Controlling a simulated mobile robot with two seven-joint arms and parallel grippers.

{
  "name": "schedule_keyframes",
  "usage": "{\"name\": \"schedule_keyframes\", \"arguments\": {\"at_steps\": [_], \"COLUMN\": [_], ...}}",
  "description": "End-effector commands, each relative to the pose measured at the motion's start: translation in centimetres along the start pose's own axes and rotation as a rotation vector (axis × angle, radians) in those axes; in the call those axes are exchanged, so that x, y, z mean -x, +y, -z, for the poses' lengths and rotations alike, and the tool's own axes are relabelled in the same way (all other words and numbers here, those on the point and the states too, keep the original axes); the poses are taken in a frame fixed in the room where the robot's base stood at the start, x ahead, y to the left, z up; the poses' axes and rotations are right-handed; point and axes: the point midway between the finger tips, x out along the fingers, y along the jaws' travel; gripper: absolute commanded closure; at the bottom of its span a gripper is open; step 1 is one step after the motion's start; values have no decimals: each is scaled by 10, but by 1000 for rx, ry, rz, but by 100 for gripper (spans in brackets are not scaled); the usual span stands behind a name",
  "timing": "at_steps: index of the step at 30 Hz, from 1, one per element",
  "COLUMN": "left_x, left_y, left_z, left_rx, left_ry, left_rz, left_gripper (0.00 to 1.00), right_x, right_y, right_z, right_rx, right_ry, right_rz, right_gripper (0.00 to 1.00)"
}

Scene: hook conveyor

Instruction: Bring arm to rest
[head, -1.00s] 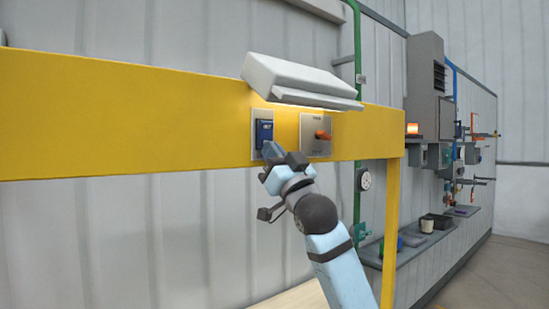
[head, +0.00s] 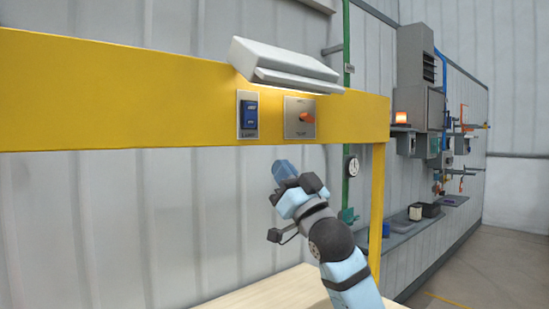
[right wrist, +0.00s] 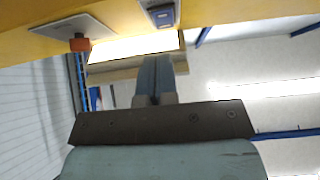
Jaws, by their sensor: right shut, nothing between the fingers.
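My right gripper (head: 285,172) is shut and empty in the head view. It is below the yellow beam (head: 120,95), apart from it, with my blue arm coming up from the lower right. In the right wrist view its closed fingers (right wrist: 156,78) show in the middle. A blue rocker switch (head: 250,114) on a metal plate is on the beam, up and left of the gripper. An orange knob (head: 306,118) on another plate is to its right. My left gripper is not in view.
A white lamp hood (head: 285,65) with a lit underside juts out above the switches. A pale wooden tabletop (head: 265,292) is below. A yellow post (head: 377,200) stands right of my arm. Wall shelves with small items, including an orange light (head: 401,118), are farther right.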

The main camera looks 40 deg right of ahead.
Motion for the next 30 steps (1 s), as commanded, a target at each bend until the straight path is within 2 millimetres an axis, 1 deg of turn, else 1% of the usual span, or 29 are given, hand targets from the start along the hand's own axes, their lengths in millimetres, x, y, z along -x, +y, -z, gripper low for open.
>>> {"name": "schedule_keyframes", "arguments": {"at_steps": [1, 6, 23, 26, 29, 30], "left_x": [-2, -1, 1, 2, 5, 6], "left_y": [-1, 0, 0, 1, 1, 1], "left_z": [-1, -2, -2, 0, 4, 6], "left_rx": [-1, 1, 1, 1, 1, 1], "left_ry": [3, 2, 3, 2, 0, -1], "left_rz": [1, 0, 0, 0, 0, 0], "left_gripper": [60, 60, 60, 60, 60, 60], "right_x": [7, 14, 14, 18, 33, 43], "right_y": [0, 0, 0, -2, -9, -13], "right_z": [-2, -2, -4, -20, -62, -85], "right_rx": [0, 0, 0, 0, 3, 4], "right_ry": [0, 1, -2, -35, -123, -171], "right_rz": [0, 0, 0, 0, 3, 5], "right_gripper": [100, 100, 100, 100, 100, 100]}}
